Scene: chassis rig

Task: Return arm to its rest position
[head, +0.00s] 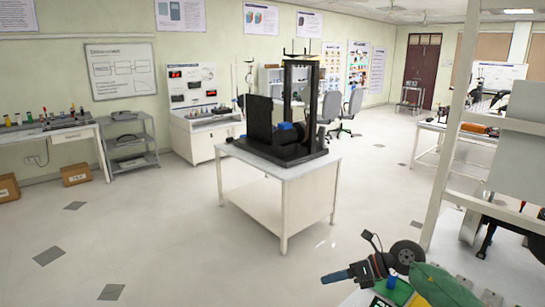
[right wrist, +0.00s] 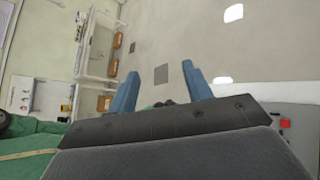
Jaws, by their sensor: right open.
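My right gripper (head: 336,277) is low in the head view, right of centre, with a blue finger pointing left beside the near right bench. In the right wrist view its two blue fingers (right wrist: 161,74) are spread apart, with only floor between their tips. Nothing is held between them. My left gripper is not in view.
A white post (head: 452,125) rises at the right. A white table (head: 285,178) with a black frame machine (head: 302,110) stands mid-room. Open floor (head: 170,220) lies to the left.

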